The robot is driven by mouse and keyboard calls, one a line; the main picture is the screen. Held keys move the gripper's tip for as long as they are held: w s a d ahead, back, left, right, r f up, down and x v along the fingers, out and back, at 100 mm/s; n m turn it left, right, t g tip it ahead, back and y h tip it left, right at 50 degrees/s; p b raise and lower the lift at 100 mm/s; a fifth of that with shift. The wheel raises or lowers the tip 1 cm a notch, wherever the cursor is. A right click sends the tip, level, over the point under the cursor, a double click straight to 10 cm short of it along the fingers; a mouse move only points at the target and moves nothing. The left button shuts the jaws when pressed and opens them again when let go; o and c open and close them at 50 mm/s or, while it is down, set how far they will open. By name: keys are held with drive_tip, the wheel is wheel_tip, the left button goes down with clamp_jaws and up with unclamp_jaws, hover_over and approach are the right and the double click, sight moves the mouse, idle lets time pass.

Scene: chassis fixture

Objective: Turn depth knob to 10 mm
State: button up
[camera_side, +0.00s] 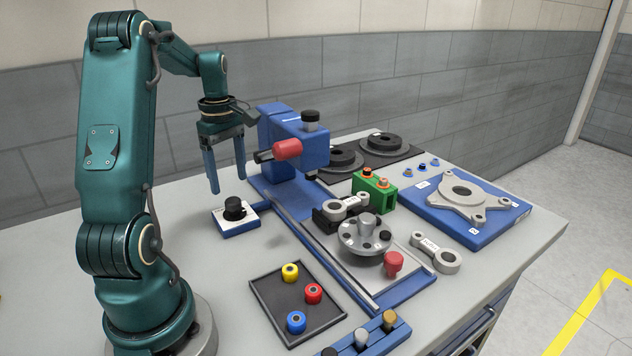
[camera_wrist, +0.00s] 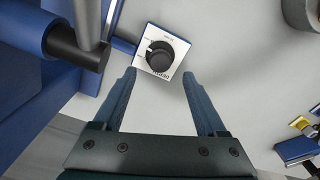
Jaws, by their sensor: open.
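The depth knob (camera_side: 234,208) is a black round knob on a small blue box with a white dial plate (camera_side: 229,221), on the table left of the blue machine. In the wrist view the knob (camera_wrist: 160,57) sits beyond my fingertips, on its white plate (camera_wrist: 175,44) with small markings. The pointer's reading is too small to tell. My gripper (camera_side: 228,190) is open and empty, with its blue fingers pointing down above the knob. In the wrist view my gripper (camera_wrist: 160,75) has its two fingers apart, with the knob ahead between them and not touched.
The blue machine (camera_side: 305,145) with a red-capped spindle stands right behind the knob. A dark tray (camera_side: 270,292) with yellow, red and blue pieces lies in front.

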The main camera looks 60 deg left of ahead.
sight(233, 199)
drive_tip(key=n, duration=1.4)
drive_tip(key=shift+f, duration=2.65)
clamp_jaws()
